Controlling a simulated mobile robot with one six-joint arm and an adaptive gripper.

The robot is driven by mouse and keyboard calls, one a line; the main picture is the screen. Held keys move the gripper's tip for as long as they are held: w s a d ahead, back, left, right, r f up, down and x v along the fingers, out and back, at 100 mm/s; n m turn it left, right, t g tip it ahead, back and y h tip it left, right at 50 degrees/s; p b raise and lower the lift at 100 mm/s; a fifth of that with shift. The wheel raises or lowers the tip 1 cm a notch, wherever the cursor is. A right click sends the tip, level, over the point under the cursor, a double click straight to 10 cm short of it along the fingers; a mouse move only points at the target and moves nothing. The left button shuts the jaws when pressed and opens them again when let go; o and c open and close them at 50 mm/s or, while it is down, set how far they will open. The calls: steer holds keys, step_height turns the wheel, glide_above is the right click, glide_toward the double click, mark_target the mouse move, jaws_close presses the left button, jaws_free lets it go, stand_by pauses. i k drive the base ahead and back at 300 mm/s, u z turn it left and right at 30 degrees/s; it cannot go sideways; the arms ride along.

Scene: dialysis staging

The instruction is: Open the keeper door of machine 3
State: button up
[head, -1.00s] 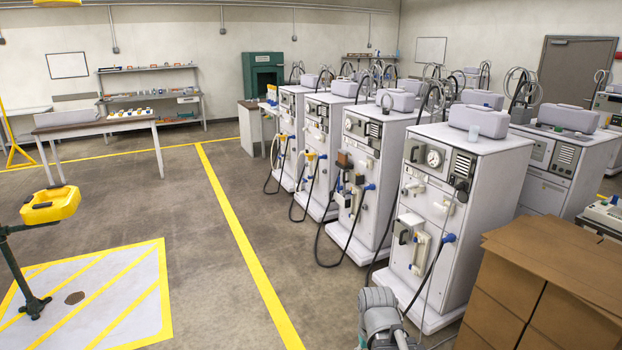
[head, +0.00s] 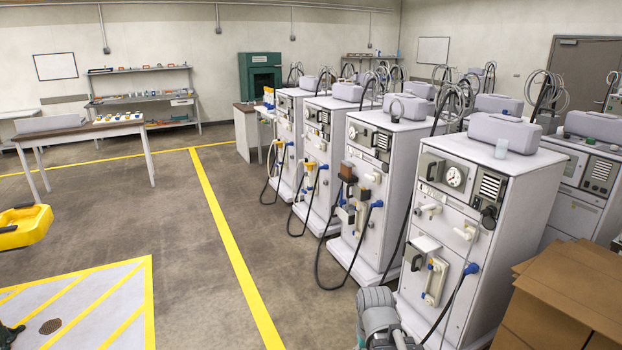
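A row of white dialysis machines runs away from me. I cannot read any number that marks machine 3. The nearest machine (head: 476,240) has a round gauge, a vent, white handles and a blue hose connector. A pale box-like fitting (head: 423,250) and a pale framed fitting (head: 435,282) sit on its front. I cannot tell which part is the keeper door or whether it is open. The second nearest machine (head: 372,190) carries a brown block and pale fittings on its front. My gripper is not in view; only a grey part of my arm shows at the bottom, before the nearest machine.
Cardboard boxes (head: 565,305) stand at the lower right, close to the nearest machine. Black hoses (head: 345,270) hang low before the row. A yellow tray (head: 22,226) is at the left edge. The floor along the yellow line (head: 225,235) is clear.

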mark_target(356, 192)
steer(key=i, duration=3.75)
steer(key=u, duration=0.1)
